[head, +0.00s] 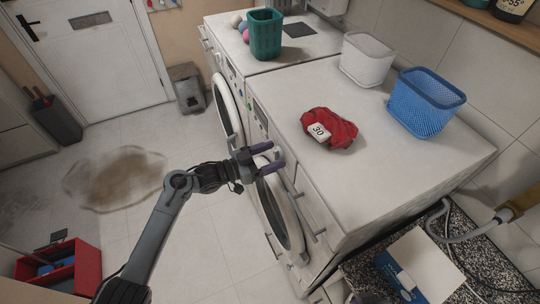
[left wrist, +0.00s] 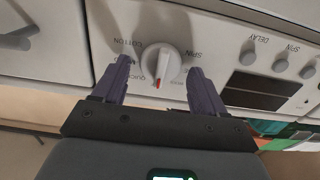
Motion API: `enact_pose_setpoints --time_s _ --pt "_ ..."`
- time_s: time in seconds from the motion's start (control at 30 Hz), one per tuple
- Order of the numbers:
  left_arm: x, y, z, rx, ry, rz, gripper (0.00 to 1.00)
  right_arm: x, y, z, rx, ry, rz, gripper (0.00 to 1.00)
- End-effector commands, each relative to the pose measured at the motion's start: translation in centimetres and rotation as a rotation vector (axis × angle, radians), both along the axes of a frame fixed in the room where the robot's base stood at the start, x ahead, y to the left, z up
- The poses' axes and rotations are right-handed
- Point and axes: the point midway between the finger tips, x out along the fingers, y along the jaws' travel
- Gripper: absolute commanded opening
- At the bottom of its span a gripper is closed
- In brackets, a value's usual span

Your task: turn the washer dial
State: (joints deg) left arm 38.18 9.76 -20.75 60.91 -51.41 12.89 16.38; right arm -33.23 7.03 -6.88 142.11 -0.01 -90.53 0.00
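The washer dial (left wrist: 160,62) is a round white knob with a red pointer mark, with words such as COTTON, QUICK and SPIN printed around it. It sits on the white control panel of the nearer washer (head: 385,125). My left gripper (left wrist: 160,82) is open, one purple finger on each side of the dial in the left wrist view, with a gap on both sides. Contact is not visible. In the head view my left gripper (head: 268,158) is at the front of the nearer washer, and the dial is hidden there. My right gripper is not in view.
Small knobs labelled DELAY and SPIN (left wrist: 281,62) and a dark display (left wrist: 262,90) lie right of the dial. A round door (head: 280,215) is below my gripper. A red cloth tagged 30 (head: 342,132), a blue basket (head: 425,105) and a white basket (head: 367,62) stand on top.

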Motion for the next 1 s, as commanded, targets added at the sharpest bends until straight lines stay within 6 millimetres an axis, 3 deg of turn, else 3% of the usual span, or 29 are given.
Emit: enact_pose_setpoints --time_s 0.03,0.33,0.67,1.0 --pt "0.0 0.0 0.0 0.000 0.000 0.000 0.65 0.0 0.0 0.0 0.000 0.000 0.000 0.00" --pt "0.0 0.0 0.0 0.000 0.001 0.000 0.19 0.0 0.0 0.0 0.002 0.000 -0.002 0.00" --pt "0.0 0.1 -0.2 0.022 -0.047 0.000 0.19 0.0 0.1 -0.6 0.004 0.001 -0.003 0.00" --pt "-0.1 0.1 -0.4 0.118 -0.257 0.000 0.19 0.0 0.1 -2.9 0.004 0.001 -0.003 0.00"
